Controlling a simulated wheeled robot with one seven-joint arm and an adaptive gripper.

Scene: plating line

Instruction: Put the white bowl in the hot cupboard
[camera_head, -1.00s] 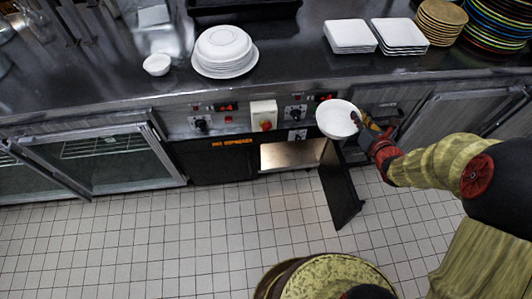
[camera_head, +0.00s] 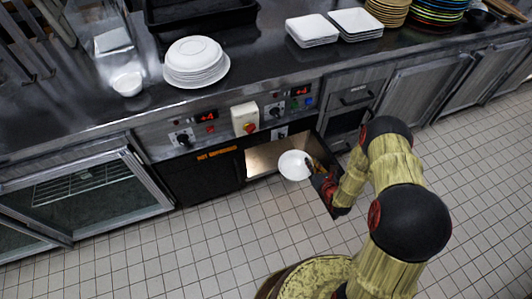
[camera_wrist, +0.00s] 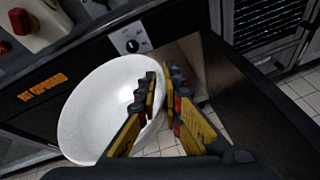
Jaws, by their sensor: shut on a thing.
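The white bowl (camera_head: 294,165) is held in front of the open right half of the hot cupboard (camera_head: 262,158). In the wrist view the bowl (camera_wrist: 95,110) fills the left middle, tilted, with its rim between the fingers. My gripper (camera_head: 311,165) is shut on the bowl's right rim; it also shows in the wrist view (camera_wrist: 160,95). The cupboard's left door (camera_head: 205,178) is closed and carries an orange label. Its right door stands open, mostly hidden behind my arm in the head view; in the wrist view the door (camera_wrist: 265,110) is on the right.
Control knobs, red displays and a white switch box (camera_head: 245,118) sit above the cupboard. The counter holds stacked white plates (camera_head: 196,62), a small white bowl (camera_head: 127,84) and square plates (camera_head: 312,30). A glass-fronted cabinet (camera_head: 85,190) is at left. Tiled floor in front is clear.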

